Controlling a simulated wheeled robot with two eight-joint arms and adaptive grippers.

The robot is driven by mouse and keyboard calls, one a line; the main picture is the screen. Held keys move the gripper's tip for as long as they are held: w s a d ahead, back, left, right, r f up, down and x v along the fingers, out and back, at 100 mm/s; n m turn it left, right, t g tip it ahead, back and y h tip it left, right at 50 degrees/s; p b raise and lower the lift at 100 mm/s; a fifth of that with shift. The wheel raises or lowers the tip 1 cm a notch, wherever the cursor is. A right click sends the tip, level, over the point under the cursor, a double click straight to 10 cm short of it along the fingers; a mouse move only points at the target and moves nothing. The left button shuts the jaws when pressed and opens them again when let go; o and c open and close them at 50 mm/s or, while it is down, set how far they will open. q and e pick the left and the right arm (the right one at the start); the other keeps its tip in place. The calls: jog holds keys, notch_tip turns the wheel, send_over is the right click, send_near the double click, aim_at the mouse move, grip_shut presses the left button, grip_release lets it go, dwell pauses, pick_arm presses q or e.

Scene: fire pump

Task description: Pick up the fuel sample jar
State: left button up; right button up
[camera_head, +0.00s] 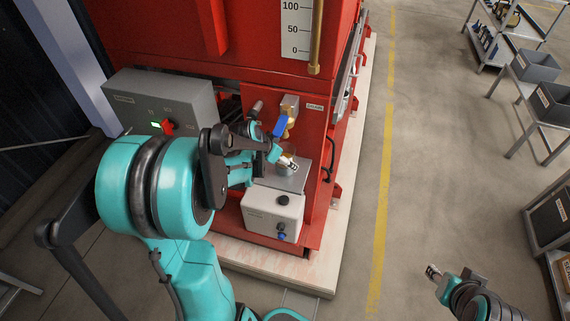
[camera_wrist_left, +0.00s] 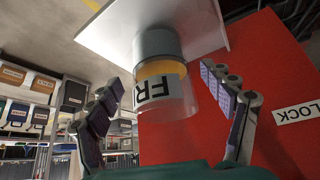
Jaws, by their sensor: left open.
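The fuel sample jar (camera_wrist_left: 162,88) is clear, with a grey end, yellowish contents and a label reading "FR". In the left wrist view its grey end meets a pale plate (camera_wrist_left: 215,27). My left gripper (camera_wrist_left: 162,80) is open, with one finger on each side of the jar and visible gaps to it. In the head view my left gripper (camera_head: 284,160) is above the small metal shelf (camera_head: 290,181) on the red pump unit and partly hides the jar. My right gripper (camera_head: 445,275) is at the lower right, away from the pump; its fingers are too small to read.
A blue-handled valve (camera_head: 281,124) is close above my left gripper. A white box (camera_head: 272,214) with knobs is below the shelf. A grey control box (camera_head: 160,103) stands at the left. Racks with grey bins (camera_head: 536,66) are at the right; the floor between is clear.

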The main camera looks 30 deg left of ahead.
pick_arm(q)
jog(key=b+x, duration=0.1)
jog(key=x, duration=0.3)
jog(key=shift+f, duration=0.2)
jog(key=c, duration=1.5)
jog(key=shift+r, duration=0.1)
jog(key=shift+c, duration=0.2)
